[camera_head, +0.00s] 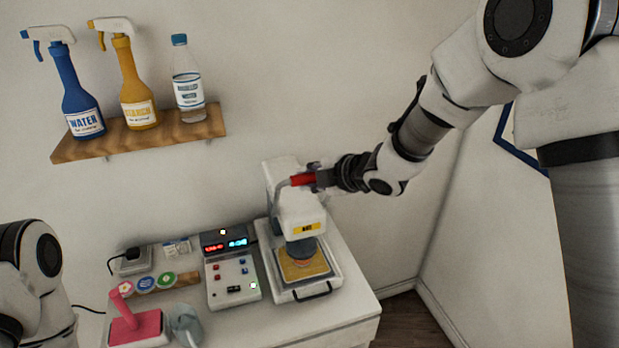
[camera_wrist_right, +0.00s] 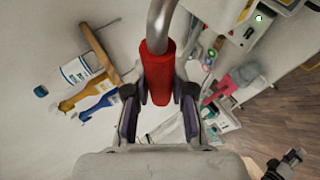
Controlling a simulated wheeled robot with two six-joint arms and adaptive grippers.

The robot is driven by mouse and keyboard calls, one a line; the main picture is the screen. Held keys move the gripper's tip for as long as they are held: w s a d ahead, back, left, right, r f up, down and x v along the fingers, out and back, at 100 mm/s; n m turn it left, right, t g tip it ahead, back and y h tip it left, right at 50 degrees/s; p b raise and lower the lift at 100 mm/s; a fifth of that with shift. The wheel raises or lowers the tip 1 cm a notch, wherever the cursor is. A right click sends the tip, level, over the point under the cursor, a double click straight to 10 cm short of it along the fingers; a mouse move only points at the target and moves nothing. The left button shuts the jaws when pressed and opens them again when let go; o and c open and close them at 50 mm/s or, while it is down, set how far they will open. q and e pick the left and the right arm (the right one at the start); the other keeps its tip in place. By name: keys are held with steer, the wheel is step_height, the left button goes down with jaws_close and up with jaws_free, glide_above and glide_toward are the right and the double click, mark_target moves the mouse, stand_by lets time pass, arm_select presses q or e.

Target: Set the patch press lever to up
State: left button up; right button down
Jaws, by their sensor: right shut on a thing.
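The white patch press (camera_head: 298,218) stands on the right part of the white cabinet top, with a yellow patch (camera_head: 304,262) on its lower plate under the round press head. Its lever is a curved metal rod with a red grip (camera_head: 302,180), level with the top of the press body. My right gripper (camera_head: 314,178) is shut on the red grip from the right. In the right wrist view the red grip (camera_wrist_right: 158,72) stands between the two fingers. My left arm shows at the left edge, but its gripper is not in view.
A control box (camera_head: 232,277) with lit displays stands left of the press. A pink block with a handle (camera_head: 138,327) sits at the front left. A wooden shelf (camera_head: 205,124) above holds two spray bottles and a water bottle (camera_head: 187,80).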

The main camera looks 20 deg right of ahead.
steer(key=shift+w+r, duration=0.15)
steer(key=shift+r, duration=0.2)
steer(key=c, duration=1)
jaws_free()
steer(key=shift+w+a+f, duration=0.1)
steer(key=v, duration=1.2)
steer(key=shift+f, duration=0.1)
steer(key=shift+f, duration=0.1)
